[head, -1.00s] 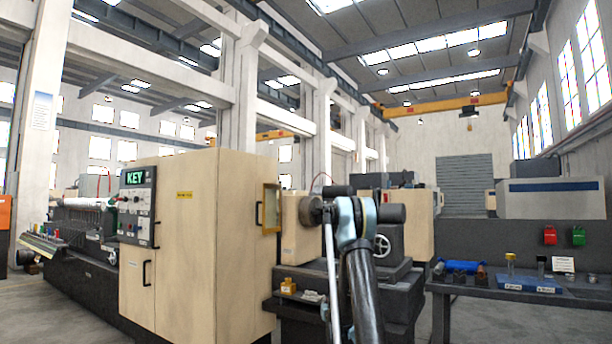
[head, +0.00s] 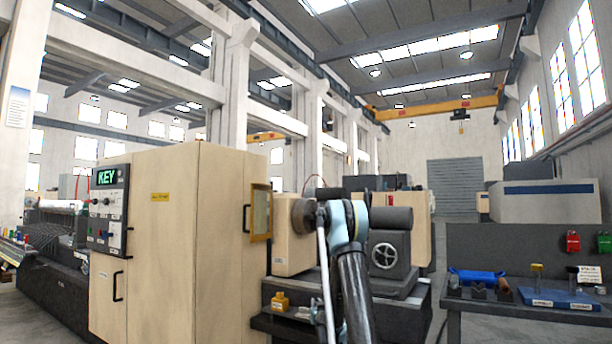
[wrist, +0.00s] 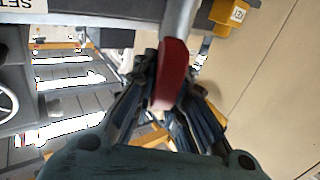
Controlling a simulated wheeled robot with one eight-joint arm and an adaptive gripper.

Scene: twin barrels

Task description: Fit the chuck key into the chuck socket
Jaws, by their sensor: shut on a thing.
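My gripper (wrist: 172,82) is shut on a red part with a grey shaft, which I take to be the chuck key (wrist: 174,62). In the wrist view the shaft runs up out of the top edge, so its tip is out of sight. The round brownish chuck (head: 301,217) shows just left of my arm, at the lathe's headstock. Its socket cannot be made out. I cannot tell how far the key is from it.
A tall beige cabinet (head: 170,250) with a lit KEY panel (head: 108,177) stands at left, its small framed door (head: 260,212) near the chuck. A grey block with a handwheel (head: 387,256) is right of my arm. A workbench (head: 530,300) with tools stands at right.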

